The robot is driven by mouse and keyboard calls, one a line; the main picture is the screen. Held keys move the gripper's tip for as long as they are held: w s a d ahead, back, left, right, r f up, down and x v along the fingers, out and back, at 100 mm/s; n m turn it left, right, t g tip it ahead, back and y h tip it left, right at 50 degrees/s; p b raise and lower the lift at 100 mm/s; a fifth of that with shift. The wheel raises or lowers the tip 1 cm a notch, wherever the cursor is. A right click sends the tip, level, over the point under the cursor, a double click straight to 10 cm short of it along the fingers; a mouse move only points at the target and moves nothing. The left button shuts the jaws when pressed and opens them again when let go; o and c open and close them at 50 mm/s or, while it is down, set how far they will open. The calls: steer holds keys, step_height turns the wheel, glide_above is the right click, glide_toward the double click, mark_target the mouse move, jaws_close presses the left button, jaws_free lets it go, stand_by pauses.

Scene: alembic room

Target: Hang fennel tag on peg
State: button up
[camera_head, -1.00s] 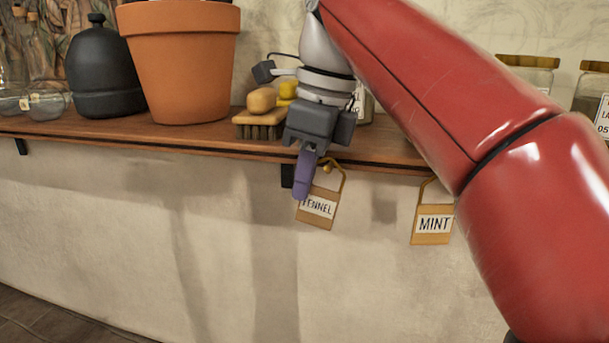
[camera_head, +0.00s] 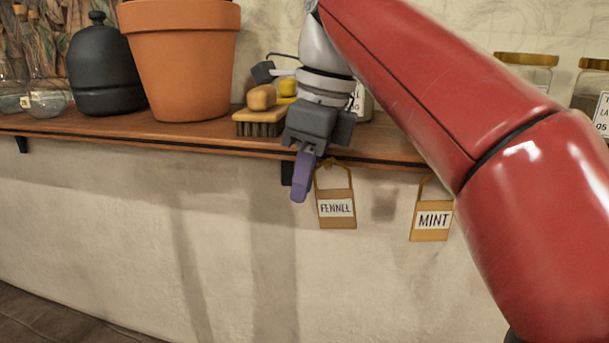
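The fennel tag (camera_head: 337,210) is a small tan tag with a white FENNEL label. It hangs upright below the shelf's front edge, its loop (camera_head: 320,178) going up to a small brass peg (camera_head: 331,163). The top of the loop is small and partly behind my gripper, so its exact seat on the peg is hard to see. My gripper (camera_head: 300,190) points down just left of the tag and looks apart from the tag's body. Its purple fingers overlap in this view, so their opening does not show.
The mint tag (camera_head: 431,221) hangs to the right under the wooden shelf (camera_head: 180,134). On the shelf stand a terracotta pot (camera_head: 185,60), a dark bottle (camera_head: 102,70), a brush (camera_head: 261,123) and glass jars (camera_head: 526,75). The wall below is clear.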

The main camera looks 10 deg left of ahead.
steer(key=shift+w+r, duration=0.1)
steer(key=shift+w, duration=0.2)
